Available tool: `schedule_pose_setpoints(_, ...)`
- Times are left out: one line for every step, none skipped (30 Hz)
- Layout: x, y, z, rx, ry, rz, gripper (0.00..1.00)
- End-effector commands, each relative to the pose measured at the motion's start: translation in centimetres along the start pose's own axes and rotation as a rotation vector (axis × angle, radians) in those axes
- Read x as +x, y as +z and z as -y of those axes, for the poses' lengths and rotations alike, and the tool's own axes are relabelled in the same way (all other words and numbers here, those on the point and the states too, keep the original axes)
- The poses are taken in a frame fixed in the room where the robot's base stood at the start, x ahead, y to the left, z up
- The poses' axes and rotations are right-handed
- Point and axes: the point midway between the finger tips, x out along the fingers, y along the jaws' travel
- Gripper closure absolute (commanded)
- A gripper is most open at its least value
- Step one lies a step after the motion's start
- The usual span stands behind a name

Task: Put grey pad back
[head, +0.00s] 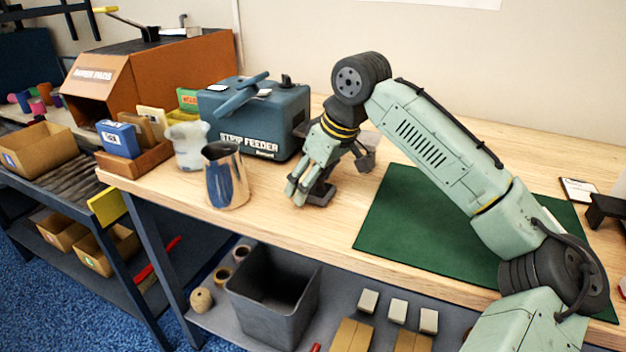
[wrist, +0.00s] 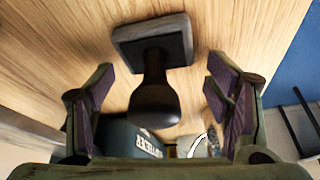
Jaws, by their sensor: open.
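The grey pad (wrist: 152,38) is a square grey block with a black knob handle (wrist: 155,100), seen on the wooden bench top in the wrist view. In the head view, the dark grey block (head: 321,195) shows at the bench's front, beside my fingertips and partly hidden by them. My gripper (head: 297,190) is open and points down at it. In the wrist view, the handle stands between the two spread fingers of my gripper (wrist: 162,95), with a gap on each side.
A metal pitcher (head: 227,180) and a whitish jug (head: 187,145) stand left of my gripper. The blue strip feeder (head: 255,115) is behind. An orange-brown tray (head: 135,165) holds coloured cards. A green mat (head: 400,215) lies to the right. A dark bin (head: 272,300) is below.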

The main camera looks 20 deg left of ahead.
Motion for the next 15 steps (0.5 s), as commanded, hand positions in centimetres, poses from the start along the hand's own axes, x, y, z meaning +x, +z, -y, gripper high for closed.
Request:
schedule_pose_setpoints(0.0, 0.0, 0.0, 0.0, 0.0, 0.0, 0.28)
schedule_pose_setpoints(0.0, 0.0, 0.0, 0.0, 0.0, 0.0, 0.28)
schedule_pose_setpoints(0.0, 0.0, 0.0, 0.0, 0.0, 0.0, 0.28)
schedule_pose_setpoints(-0.1, 0.0, 0.0, 0.0, 0.001, 0.0, 0.28)
schedule_pose_setpoints(-0.2, -0.1, 0.0, 0.0, 0.001, 0.0, 0.28)
schedule_pose_setpoints(-0.4, -0.1, 0.0, 0.0, 0.001, 0.0, 0.28)
schedule_pose_setpoints(-0.6, -0.2, 0.0, 0.0, 0.001, 0.0, 0.28)
schedule_pose_setpoints(-0.9, -0.2, 0.0, 0.0, 0.001, -0.001, 0.28)
schedule_pose_setpoints(-1.4, -0.2, 0.0, 0.0, 0.001, -0.003, 0.28)
schedule_pose_setpoints(-1.9, -0.2, 0.0, 0.0, 0.001, -0.003, 0.28)
schedule_pose_setpoints(-2.5, -0.2, 0.0, 0.0, 0.001, -0.003, 0.28)
schedule_pose_setpoints(-3.3, -0.2, 0.0, -0.001, 0.001, -0.003, 0.28)
schedule_pose_setpoints(-4.0, -0.2, 0.0, -0.001, 0.001, -0.004, 0.28)
schedule_pose_setpoints(-4.7, -0.2, 0.0, 0.0, 0.001, -0.003, 0.28)
schedule_pose_setpoints(-5.6, -0.2, 0.0, -0.001, 0.001, -0.004, 0.28)
